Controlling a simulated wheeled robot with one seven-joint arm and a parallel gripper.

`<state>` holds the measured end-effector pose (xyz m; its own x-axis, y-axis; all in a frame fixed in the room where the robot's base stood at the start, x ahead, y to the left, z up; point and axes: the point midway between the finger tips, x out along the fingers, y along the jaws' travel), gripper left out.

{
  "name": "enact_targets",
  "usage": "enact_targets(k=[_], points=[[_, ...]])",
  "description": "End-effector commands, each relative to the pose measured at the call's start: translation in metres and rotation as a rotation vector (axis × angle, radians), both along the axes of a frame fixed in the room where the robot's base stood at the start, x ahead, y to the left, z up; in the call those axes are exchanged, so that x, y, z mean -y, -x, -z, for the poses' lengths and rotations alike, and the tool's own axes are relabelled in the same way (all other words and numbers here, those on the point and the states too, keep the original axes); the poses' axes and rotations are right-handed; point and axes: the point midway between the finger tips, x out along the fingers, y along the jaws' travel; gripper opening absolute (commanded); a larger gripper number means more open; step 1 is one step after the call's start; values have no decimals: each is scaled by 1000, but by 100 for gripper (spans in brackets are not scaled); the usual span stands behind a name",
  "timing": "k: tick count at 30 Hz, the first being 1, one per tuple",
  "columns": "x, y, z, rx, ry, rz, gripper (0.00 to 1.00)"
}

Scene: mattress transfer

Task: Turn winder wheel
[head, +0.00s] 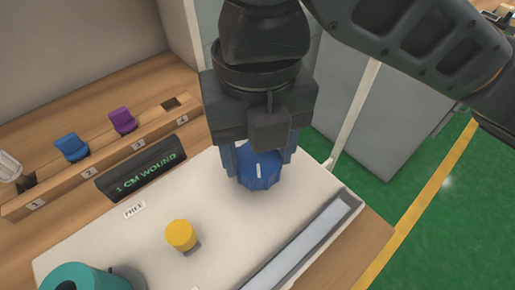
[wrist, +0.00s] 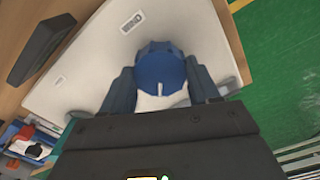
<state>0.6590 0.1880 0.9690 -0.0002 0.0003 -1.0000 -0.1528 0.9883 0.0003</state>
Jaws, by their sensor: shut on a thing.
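The blue winder wheel (head: 262,172) sits at the upper right part of the white panel (head: 212,222). It has a scalloped rim and a white mark on its top. My gripper (head: 264,160) is above it, pointing down, with its fingers on both sides of the wheel. In the wrist view the wheel (wrist: 160,70) lies between the two fingers (wrist: 162,88), which are shut on it. The white mark points toward the gripper body there. The gripper hides part of the wheel in the head view.
A dark display (head: 142,175) reads "1 CM WOUND". A yellow knob (head: 181,235) and a teal round part (head: 85,278) are on the panel. A wooden rack (head: 100,160) holds blue and purple pieces. A grey slot (head: 305,245) runs along the panel's right edge. Green floor lies beyond.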

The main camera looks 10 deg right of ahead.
Motion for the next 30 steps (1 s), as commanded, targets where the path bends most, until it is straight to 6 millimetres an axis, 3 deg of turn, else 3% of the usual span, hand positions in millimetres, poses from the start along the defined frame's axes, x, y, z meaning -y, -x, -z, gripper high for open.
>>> enact_targets(k=[12, 29, 30], points=[[-1, 0, 0, 2, -1, -197, 30], [-1, 0, -1, 2, -1, -226, 30], [-1, 0, -1, 2, -1, -226, 62]])
